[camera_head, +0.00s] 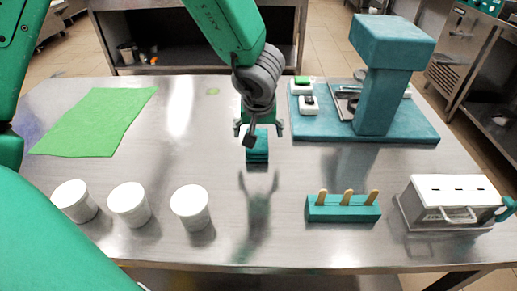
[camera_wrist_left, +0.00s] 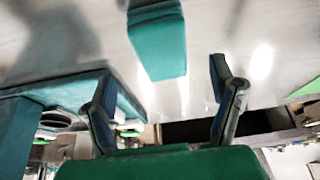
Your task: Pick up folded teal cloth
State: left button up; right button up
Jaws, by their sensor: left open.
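The folded teal cloth (camera_head: 257,151) is a small, thick block on the metal table, just right of the middle of the green sheet and cups. My left gripper (camera_head: 258,129) hangs over it, pointing down, with its fingers apart on either side of the cloth's upper part. Fingers and wrist hide part of the cloth. In the left wrist view the cloth (camera_wrist_left: 157,42) shows ahead of the open, empty fingers (camera_wrist_left: 161,72); no contact is visible. My right gripper is in neither view.
A teal stand (camera_head: 376,90) on a teal base is at the back right. Three white cups (camera_head: 128,204) stand front left. A teal holder (camera_head: 343,209) with wooden sticks and a white box (camera_head: 452,195) are front right. A green sheet (camera_head: 97,122) lies left.

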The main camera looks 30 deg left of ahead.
aim_at(257, 143)
pick_arm(q)
jog(key=shift+b+x, duration=0.3)
jog(key=shift+x, duration=0.65)
jog(key=b+x, duration=0.3)
jog(key=x, duration=0.2)
jog(key=shift+s+a, duration=0.1)
jog(key=shift+r, duration=0.1)
jog(key=c, duration=1.4)
jog(key=shift+o, duration=0.2)
notch_tip(257, 143, up, 10)
jog(key=p, duration=0.6)
